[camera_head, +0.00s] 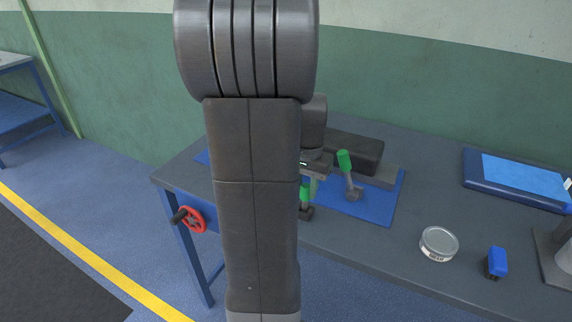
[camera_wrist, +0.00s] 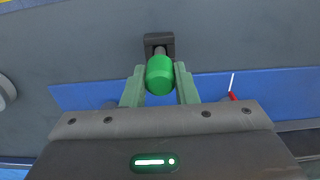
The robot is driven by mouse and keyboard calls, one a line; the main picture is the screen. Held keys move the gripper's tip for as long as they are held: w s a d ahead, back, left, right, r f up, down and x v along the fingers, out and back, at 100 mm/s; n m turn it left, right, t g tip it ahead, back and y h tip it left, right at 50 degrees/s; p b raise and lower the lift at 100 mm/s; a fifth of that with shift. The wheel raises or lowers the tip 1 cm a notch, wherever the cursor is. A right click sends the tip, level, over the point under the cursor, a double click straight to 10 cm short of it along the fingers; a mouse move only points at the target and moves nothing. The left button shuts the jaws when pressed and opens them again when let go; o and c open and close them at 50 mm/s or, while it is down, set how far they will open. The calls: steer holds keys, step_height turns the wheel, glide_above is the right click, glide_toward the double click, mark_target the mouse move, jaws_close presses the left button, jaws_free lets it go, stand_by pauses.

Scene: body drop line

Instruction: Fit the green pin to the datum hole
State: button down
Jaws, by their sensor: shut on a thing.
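In the wrist view, my gripper (camera_wrist: 159,70) is shut on the green pin (camera_wrist: 160,76), with one finger on each side of its green head. A short grey shank shows beyond the head, in front of a small dark block (camera_wrist: 158,37). I cannot tell whether the shank is inside the block's hole or only over it. In the head view, the green pin (camera_head: 304,195) shows partly beside my arm, just above the dark block (camera_head: 308,212). My arm hides most of my gripper there.
A green-handled grey lever (camera_head: 345,160) stands close to the right on the blue mat (camera_head: 378,209). A dark box-shaped part (camera_head: 354,152) lies behind it. A round tin (camera_head: 439,244), a blue-topped item (camera_head: 497,261) and a blue tray (camera_head: 520,177) are farther right on the bench.

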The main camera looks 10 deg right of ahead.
steer(key=shift+r+p, duration=2.15)
steer(key=shift+r, duration=0.6)
